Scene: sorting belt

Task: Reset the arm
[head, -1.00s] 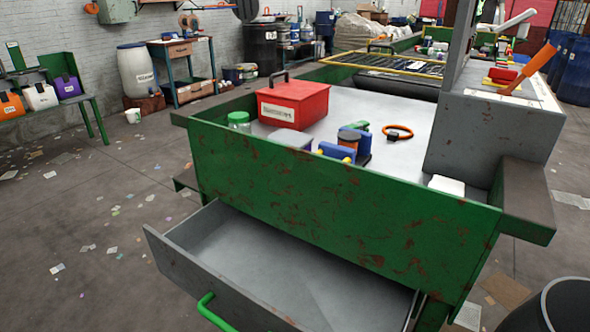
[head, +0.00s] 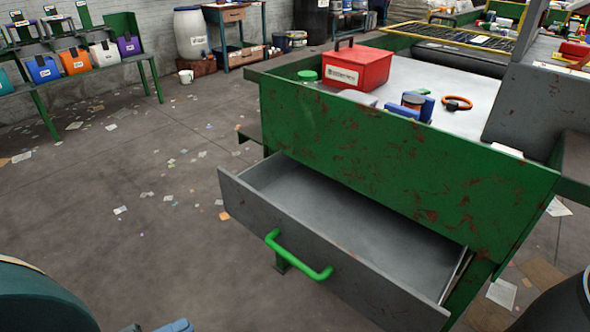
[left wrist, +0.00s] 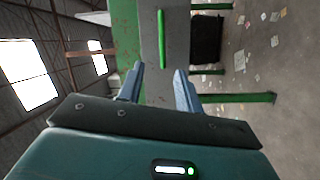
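My left gripper (head: 156,327) shows at the bottom left of the head view, mostly cut off by the lower edge. In the left wrist view its two blue fingers (left wrist: 159,76) are spread apart with nothing between them. The green drawer handle (head: 299,256) is in front of it and apart from it; the handle also shows upright beyond the fingers in the left wrist view (left wrist: 161,40). The grey drawer (head: 335,205) is pulled out of the green bench and its visible inside is empty. My right gripper is not in view.
The rusty green bench (head: 400,150) carries a red box (head: 357,68), a green-lidded jar (head: 307,75), blue parts and an orange ring (head: 457,103). A dark barrel (head: 560,305) stands at the lower right. The floor at left is open, with scattered paper scraps.

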